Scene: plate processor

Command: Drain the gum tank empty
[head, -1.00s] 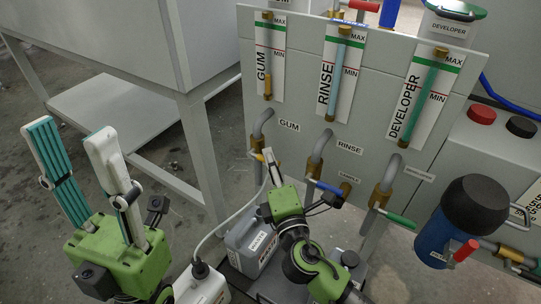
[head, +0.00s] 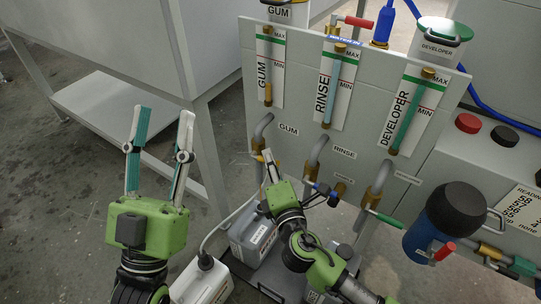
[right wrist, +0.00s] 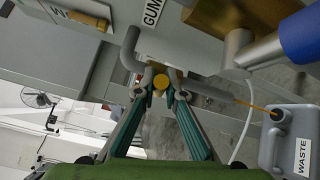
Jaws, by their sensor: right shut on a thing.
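The gum gauge (head: 268,93) on the grey panel shows a short orange column, below the MIN mark. The gum drain pipe (head: 262,130) ends in a brass valve with a yellow handle. My right gripper (head: 267,157) is at this valve. In the right wrist view, my right gripper (right wrist: 160,88) is shut on the yellow handle (right wrist: 160,81), whose round end shows between the fingertips. A thin orange stream (right wrist: 257,106) runs to the mouth of the grey waste canister (right wrist: 292,140). My left gripper (head: 160,138) is open and empty, left of the panel.
The rinse (head: 319,148) and developer (head: 381,176) drain pipes stand to the right, with blue and green handles. A blue pump with a black cap (head: 459,209) is further right. A white jug (head: 202,281) is on the floor. A grey table (head: 130,100) stands behind my left gripper.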

